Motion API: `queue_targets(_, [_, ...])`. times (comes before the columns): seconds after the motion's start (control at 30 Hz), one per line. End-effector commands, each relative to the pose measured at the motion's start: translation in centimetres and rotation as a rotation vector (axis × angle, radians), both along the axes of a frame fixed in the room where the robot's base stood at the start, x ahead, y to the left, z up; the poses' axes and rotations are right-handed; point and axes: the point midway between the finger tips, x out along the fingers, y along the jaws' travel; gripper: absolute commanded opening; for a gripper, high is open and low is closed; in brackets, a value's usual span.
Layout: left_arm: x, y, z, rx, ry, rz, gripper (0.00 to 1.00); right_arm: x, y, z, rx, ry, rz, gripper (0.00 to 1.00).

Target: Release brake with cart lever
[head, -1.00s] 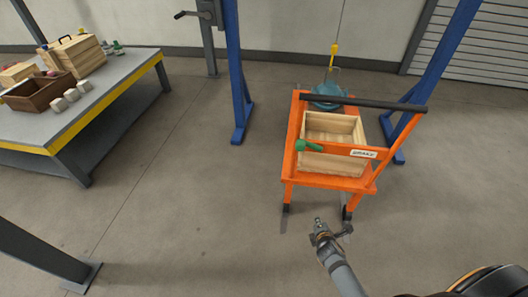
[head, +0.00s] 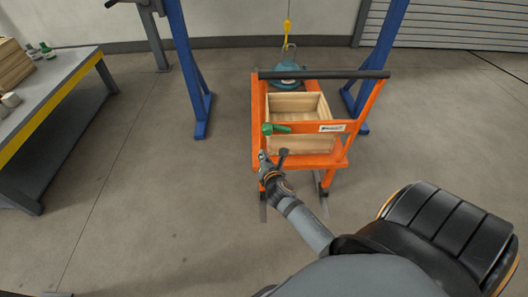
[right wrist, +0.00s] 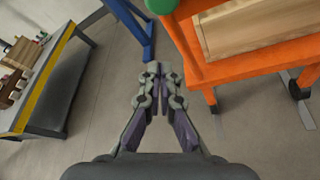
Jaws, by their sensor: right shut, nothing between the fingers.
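The orange cart (head: 300,162) stands ahead of me with a dark push bar across its top. In the right wrist view the green knob (right wrist: 162,5) shows at the top edge, partly cut off. My right gripper (head: 263,156) is shut and empty, just below and left of the lever, apart from it; its closed fingers (right wrist: 157,72) show in the wrist view. My left gripper is out of view.
A wooden crate (head: 300,103) sits on the cart, with a teal pump (head: 289,72) behind it. A yellow hook (head: 287,27) hangs above. Blue gantry posts (head: 187,70) flank the cart. A yellow-edged workbench (head: 45,110) stands left; the floor between is clear.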

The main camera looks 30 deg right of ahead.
Motion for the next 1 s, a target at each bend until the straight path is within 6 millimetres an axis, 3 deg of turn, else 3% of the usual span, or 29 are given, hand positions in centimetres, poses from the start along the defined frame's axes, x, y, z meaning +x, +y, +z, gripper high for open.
queue_targets(0.33, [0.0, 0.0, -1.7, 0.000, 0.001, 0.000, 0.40, 6.8, -2.5, -2.6, 0.000, -0.002, 0.000, 0.00])
queue_targets(0.43, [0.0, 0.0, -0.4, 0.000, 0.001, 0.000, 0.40, 6.2, -3.3, -0.6, -0.003, -0.001, 0.000, 0.00])
queue_targets(0.6, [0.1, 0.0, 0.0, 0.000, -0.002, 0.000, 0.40, 5.8, -4.0, 0.7, -0.001, 0.000, 0.000, 0.00])
queue_targets(1.0, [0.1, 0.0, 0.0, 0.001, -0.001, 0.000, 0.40, 5.7, -4.2, 1.0, 0.001, 0.000, 0.000, 0.00])
